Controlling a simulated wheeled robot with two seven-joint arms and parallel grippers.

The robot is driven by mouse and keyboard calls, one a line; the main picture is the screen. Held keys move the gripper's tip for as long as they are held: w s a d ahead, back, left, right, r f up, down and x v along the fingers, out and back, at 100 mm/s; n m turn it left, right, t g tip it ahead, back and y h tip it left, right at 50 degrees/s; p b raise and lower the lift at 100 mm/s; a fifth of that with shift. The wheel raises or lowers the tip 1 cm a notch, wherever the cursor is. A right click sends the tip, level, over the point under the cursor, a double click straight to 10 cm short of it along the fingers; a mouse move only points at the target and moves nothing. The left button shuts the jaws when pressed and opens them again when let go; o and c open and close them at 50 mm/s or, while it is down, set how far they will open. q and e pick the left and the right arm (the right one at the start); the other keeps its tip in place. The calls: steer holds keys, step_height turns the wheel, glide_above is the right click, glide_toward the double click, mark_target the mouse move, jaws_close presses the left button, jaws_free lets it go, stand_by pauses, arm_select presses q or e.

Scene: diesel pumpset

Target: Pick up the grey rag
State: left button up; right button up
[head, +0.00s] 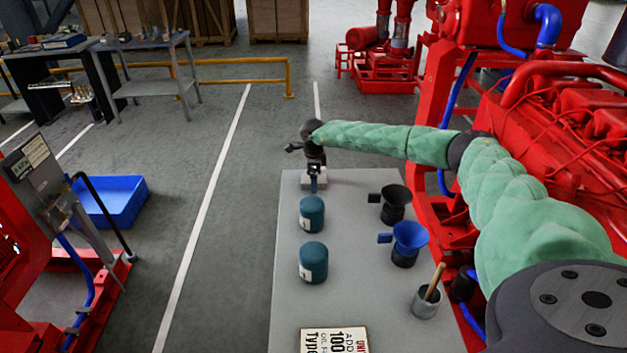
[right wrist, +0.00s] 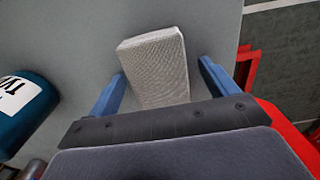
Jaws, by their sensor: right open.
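The grey rag (right wrist: 158,50) is a light, woven, folded block lying on the grey table. In the head view the rag (head: 306,184) is at the far end of the table, partly hidden by my right gripper (head: 315,187). In the right wrist view my right gripper (right wrist: 160,70) is open, with one blue finger on each side of the rag's near end. Gaps show between the fingers and the rag. I cannot tell how high the fingertips are above the table. My left gripper is not in view.
The grey table (head: 345,270) also holds two teal canisters (head: 312,215), a black funnel (head: 395,203), a blue funnel (head: 408,242), a cup (head: 425,303) with a wooden handle, and a sign (head: 335,341). A red engine (head: 570,120) stands along the right side.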

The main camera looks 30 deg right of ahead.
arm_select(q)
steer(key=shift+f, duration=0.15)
arm_select(e)
steer(key=shift+f, duration=0.15)
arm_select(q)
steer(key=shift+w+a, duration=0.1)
arm_select(e)
steer(key=c, duration=1.1)
steer(key=shift+o, duration=0.2)
